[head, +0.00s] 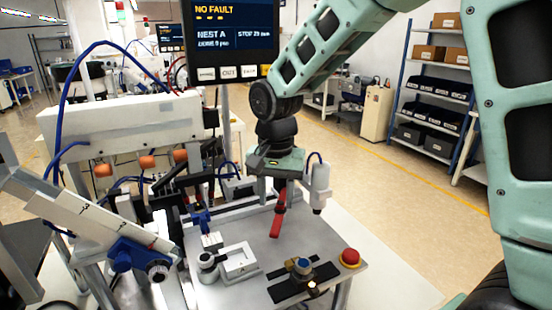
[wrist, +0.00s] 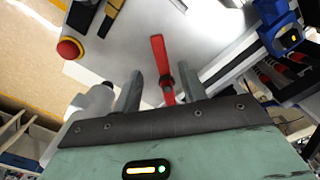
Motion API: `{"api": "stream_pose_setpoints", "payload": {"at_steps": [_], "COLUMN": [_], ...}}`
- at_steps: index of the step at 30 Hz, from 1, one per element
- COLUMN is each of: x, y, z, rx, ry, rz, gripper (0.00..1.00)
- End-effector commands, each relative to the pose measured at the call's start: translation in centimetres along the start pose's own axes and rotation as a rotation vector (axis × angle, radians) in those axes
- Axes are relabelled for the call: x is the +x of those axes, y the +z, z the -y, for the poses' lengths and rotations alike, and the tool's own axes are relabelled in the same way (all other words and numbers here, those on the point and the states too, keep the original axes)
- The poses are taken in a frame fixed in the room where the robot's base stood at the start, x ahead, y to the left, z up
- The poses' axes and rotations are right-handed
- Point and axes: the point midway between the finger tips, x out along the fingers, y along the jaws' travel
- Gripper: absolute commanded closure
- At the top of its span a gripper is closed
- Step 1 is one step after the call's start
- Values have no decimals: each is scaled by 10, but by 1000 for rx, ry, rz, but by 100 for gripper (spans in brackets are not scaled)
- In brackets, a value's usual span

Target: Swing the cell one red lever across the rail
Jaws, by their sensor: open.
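The red lever (head: 276,226) stands out over the grey table top in the head view, below my gripper (head: 280,190). In the wrist view the red lever (wrist: 158,52) runs lengthwise between the two fingers of my gripper (wrist: 160,78), with a dark band or pivot partway along. The fingers are apart, one on each side of the lever, with visible gaps. I cannot tell whether either touches it. A pale rail (wrist: 222,66) runs diagonally to the right of the lever in the wrist view. The lever's near end is hidden by my gripper.
A red button (head: 350,257) sits at the table's right corner, beside a black fixture (head: 290,284). A white U-shaped block (head: 238,262) is at the front left. A screen (head: 230,28) hangs behind, reading NO FAULT. The table around the lever's lower end is bare.

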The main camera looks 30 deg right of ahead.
Motion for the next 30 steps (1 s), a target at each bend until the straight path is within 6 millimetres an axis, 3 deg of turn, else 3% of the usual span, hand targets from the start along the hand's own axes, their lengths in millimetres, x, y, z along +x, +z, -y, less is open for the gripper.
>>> {"api": "stream_pose_setpoints", "payload": {"at_steps": [9,15,27,30], "x": [-72,-99,-108,-107], "y": [-1,-1,0,0], "z": [1,0,0,1], "rx": [0,1,1,-14], "ry": [-4,-2,0,3], "rz": [-4,-2,0,1], "gripper": [58,58,58,83]}}
